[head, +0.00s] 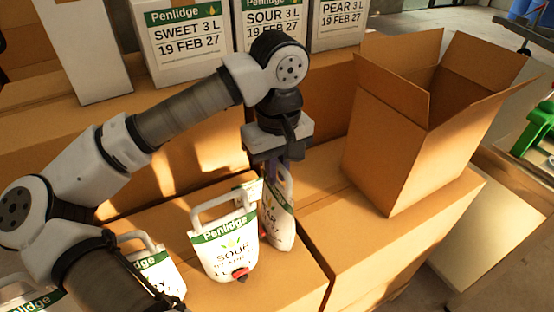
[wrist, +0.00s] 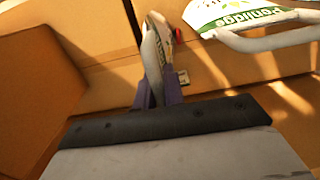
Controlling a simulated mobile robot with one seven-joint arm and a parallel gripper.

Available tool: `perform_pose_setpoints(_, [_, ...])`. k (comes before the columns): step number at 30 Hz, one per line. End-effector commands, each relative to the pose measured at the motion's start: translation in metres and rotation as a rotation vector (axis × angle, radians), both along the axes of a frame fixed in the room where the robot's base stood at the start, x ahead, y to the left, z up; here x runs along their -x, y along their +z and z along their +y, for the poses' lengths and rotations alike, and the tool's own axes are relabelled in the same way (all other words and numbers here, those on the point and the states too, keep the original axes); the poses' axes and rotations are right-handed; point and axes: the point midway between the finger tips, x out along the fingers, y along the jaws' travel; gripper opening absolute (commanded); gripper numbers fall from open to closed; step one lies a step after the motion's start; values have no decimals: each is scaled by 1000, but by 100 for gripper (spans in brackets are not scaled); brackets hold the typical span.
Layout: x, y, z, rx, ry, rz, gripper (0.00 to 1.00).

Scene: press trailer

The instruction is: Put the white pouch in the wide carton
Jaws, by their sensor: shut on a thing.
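A white pouch (head: 280,213) with a green band and printed label hangs or stands upright under my gripper (head: 280,166), seen nearly edge-on. My gripper is shut on its upper part, and the pouch also shows between the fingers (wrist: 158,88) in the wrist view (wrist: 156,48). I cannot tell whether its base touches the box below. An open brown carton (head: 400,150) with raised flaps stands to the right of my gripper. Its inside is partly visible and its floor is hidden.
A white Penlidge pouch (head: 226,247) with a handle and red tap stands just left of the held pouch. Another pouch (head: 158,272) stands further left, partly behind my arm. Labelled white boxes (head: 185,45) line the back. Bare cardboard (head: 335,225) lies between held pouch and carton.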

Motion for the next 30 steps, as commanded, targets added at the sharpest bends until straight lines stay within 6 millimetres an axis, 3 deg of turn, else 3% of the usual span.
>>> perform_pose_setpoints(7, [0, -3, 0, 1, 0, -3, 0])
perform_pose_setpoints(8, [0, -3, 0, 0, 0, 0, 13])
perform_pose_setpoints(12, [0, -2, 0, 0, 0, 0, 31])
perform_pose_setpoints(25, [-1, 5, 0, 0, 1, -2, 32])
perform_pose_setpoints(30, [-1, 37, -1, 0, 0, -4, 32])
